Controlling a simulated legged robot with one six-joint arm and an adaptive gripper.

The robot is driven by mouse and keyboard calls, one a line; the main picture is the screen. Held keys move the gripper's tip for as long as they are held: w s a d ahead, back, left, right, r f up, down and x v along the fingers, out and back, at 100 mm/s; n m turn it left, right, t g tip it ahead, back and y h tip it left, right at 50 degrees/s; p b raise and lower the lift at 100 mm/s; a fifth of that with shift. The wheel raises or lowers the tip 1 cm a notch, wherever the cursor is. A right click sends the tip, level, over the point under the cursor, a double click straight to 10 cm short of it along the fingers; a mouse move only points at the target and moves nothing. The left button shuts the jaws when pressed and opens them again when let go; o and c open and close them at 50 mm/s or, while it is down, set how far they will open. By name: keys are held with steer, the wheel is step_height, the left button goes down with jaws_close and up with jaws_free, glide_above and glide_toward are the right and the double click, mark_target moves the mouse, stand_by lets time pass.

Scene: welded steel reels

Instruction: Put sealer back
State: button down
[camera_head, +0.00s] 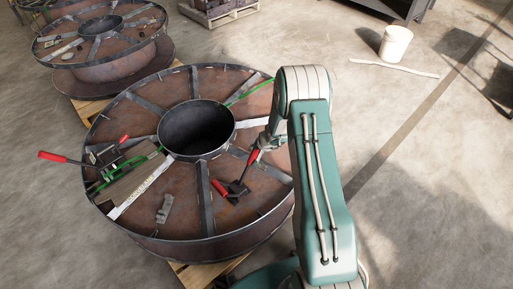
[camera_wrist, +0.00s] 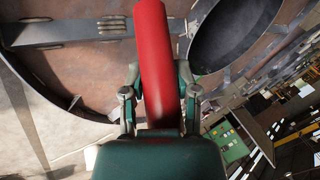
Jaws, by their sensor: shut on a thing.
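A black-headed tool with two red handles, which I take for the sealer (camera_head: 237,188), is at the right part of the near reel's top. Its head is low over or on the rusty reel face; I cannot tell whether it touches. My gripper (camera_head: 259,146) is shut on one red handle, which rises from the head toward my arm. In the wrist view, the red handle (camera_wrist: 157,60) stands between the two fingers of my gripper (camera_wrist: 160,94). The sealer's head is hidden in that view. The near steel reel (camera_head: 170,238) lies flat on a pallet.
Another red-handled tool (camera_head: 104,157) lies at the reel's left, beside green strapping and a pale labelled bar (camera_head: 137,192). A small grey part (camera_head: 163,209) lies nearer the front. A second reel (camera_head: 100,70) stands behind. A white bucket (camera_head: 396,43) stands on open floor.

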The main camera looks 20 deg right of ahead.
steer(key=shift+d+f, duration=0.1)
steer(key=shift+f, duration=0.6)
steer(key=shift+c, duration=1.8)
jaws_free()
